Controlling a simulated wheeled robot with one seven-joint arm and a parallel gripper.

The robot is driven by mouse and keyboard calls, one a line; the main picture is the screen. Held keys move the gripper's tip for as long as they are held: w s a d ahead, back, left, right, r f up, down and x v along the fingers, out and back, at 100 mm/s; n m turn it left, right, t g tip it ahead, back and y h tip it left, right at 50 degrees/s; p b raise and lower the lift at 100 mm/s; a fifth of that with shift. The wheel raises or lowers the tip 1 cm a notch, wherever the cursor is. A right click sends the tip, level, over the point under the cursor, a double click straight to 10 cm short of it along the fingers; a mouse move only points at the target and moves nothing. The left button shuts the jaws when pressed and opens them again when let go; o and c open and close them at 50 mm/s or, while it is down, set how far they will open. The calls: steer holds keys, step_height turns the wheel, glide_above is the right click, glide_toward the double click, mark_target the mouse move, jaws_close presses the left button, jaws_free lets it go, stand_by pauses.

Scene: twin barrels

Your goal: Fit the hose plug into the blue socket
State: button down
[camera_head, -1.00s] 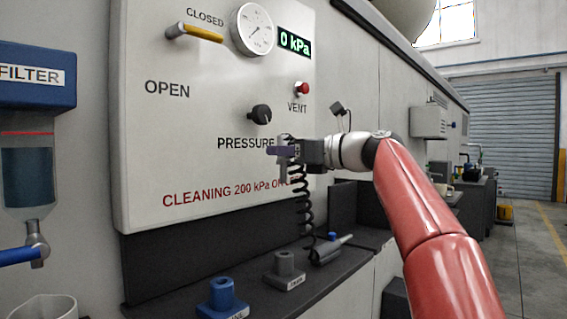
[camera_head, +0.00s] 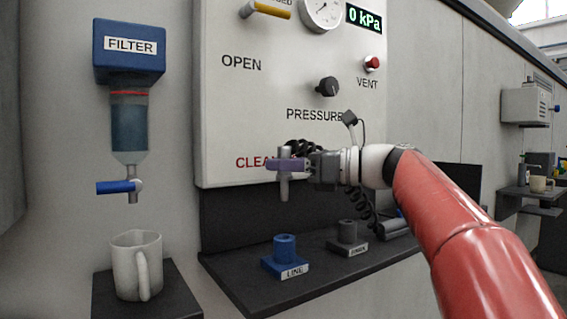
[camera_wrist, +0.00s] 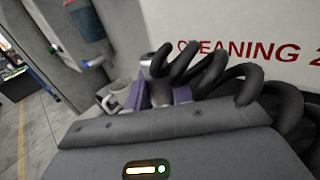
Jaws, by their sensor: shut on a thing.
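My gripper (camera_head: 286,165), with purple fingers, is shut on the grey hose plug (camera_head: 284,188), which hangs upright below the fingers in the head view. The blue socket (camera_head: 285,249) stands on the dark shelf on a base labelled LINE. The plug is above the socket, apart from it; how far in depth is hard to tell. In the wrist view the plug (camera_wrist: 160,92) shows partly between the fingers, and the black coiled hose (camera_wrist: 210,75) loops across in front. The blue socket is not visible there.
A grey socket (camera_head: 348,236) stands right of the blue one. The shelf (camera_head: 235,278) runs under the control panel (camera_head: 225,120). At left, a filter unit (camera_head: 130,95) hangs above a white mug (camera_head: 137,262) on a separate dark stand.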

mark_target(285, 195)
steer(key=shift+p, duration=0.45)
steer(key=shift+f+b, duration=2)
steer(key=shift+f, duration=0.9)
steer(key=shift+p, duration=1.1)
steer(key=shift+f+b, duration=1.6)
steer(key=shift+f, duration=0.95)
steer(key=c, duration=1.1)
jaws_free()
steer(key=v, duration=0.8)
